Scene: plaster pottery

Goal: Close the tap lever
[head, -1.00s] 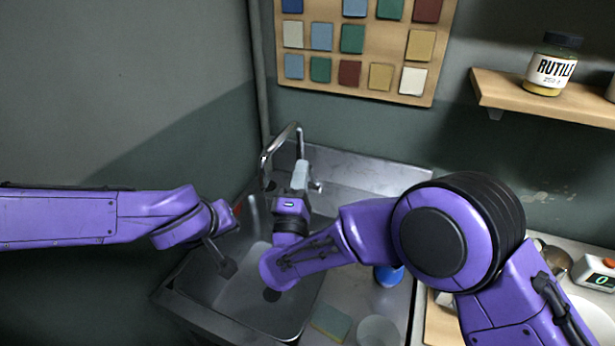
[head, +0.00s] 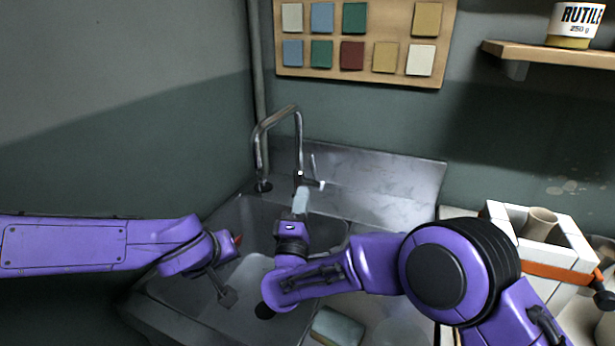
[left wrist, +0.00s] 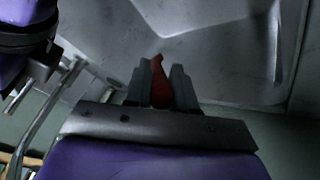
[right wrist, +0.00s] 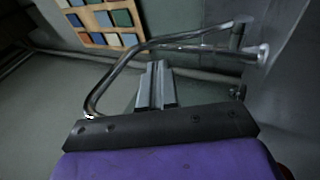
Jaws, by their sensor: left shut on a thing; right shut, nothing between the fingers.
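My left gripper (left wrist: 160,82) is shut on a red-brown thing (left wrist: 159,88) above the sink's left side.
The steel sink (head: 165,290) lies beneath both grippers. A pale green sponge (head: 337,327) lies at its front right. White blocks with an orange strap (head: 548,271) stand at right. A shelf (head: 550,55) and a board of coloured tiles (head: 362,75) are on the wall.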

